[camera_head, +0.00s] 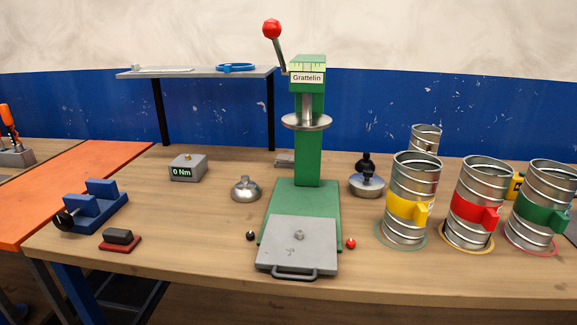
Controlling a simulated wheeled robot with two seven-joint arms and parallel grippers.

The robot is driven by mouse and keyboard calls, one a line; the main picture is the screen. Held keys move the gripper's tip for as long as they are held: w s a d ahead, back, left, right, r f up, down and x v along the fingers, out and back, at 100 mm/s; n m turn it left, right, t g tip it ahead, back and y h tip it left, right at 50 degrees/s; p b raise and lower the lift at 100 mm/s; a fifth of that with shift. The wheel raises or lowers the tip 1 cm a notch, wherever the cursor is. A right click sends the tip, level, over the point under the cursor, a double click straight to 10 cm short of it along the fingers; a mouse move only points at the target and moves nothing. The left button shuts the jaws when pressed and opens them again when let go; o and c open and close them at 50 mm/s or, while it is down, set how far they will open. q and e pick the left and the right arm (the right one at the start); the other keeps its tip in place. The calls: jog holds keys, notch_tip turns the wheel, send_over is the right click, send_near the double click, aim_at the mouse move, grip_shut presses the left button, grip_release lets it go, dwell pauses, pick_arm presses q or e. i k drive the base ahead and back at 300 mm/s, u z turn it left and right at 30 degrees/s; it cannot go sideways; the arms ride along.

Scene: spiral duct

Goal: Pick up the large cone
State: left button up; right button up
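No object is plainly a cone from this angle. Two metal pieces could be cones. One is a shiny silver dome-like piece (245,190) with a narrow top, on the table left of the green press. The other is a wider silver piece (366,186) with a black knob (366,162) on or behind it, right of the press. I cannot tell which is the large cone. Both appear to rest on the wooden table. Neither of my grippers is in view.
The green press (307,150) with a red-ball lever stands mid-table, a grey plate (297,245) before it. Spiral ducts with yellow (408,170), red (478,180) and green (545,185) handles stand right. A torque box (188,168) and blue vise (95,205) stand left.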

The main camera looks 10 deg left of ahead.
aim_at(246, 190)
jog(key=z, duration=1.8)
jog(key=k, duration=0.9)
jog(key=u, duration=1.45)
